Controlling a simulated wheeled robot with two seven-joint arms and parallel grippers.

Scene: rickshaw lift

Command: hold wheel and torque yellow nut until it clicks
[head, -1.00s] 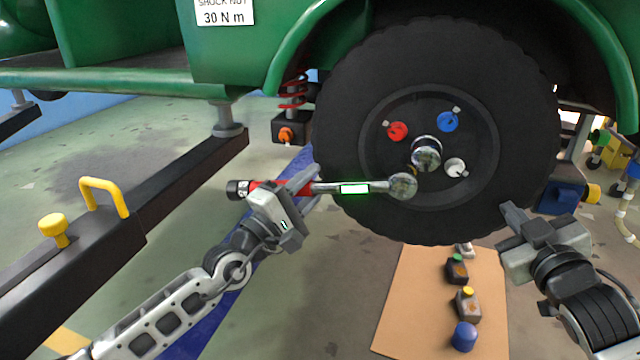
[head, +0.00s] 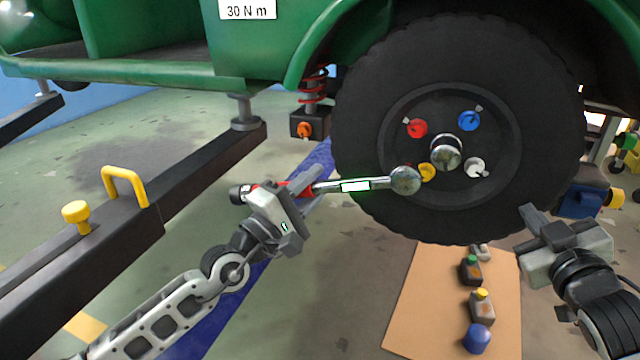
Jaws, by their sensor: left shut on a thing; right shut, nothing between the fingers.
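The black wheel (head: 365,130) hangs under the green vehicle, with a shiny hub (head: 446,153) and red (head: 417,128), blue (head: 469,120), white (head: 476,167) and yellow (head: 428,172) nuts around it. My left gripper (head: 300,190) is shut on the red-handled torque wrench (head: 350,186). The wrench lies nearly level, its round head (head: 405,180) just left of the yellow nut and partly overlapping it in the picture; I cannot tell whether they touch. My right gripper (head: 530,222) is shut and empty at the tyre's lower right edge; contact is unclear.
A dark lift beam (head: 190,165) with a yellow handle (head: 125,184) and a yellow knob (head: 76,214) runs along the left. A cardboard sheet (head: 420,300) with several small bottles lies below the wheel. A sign reading 30 N m (head: 247,9) is above.

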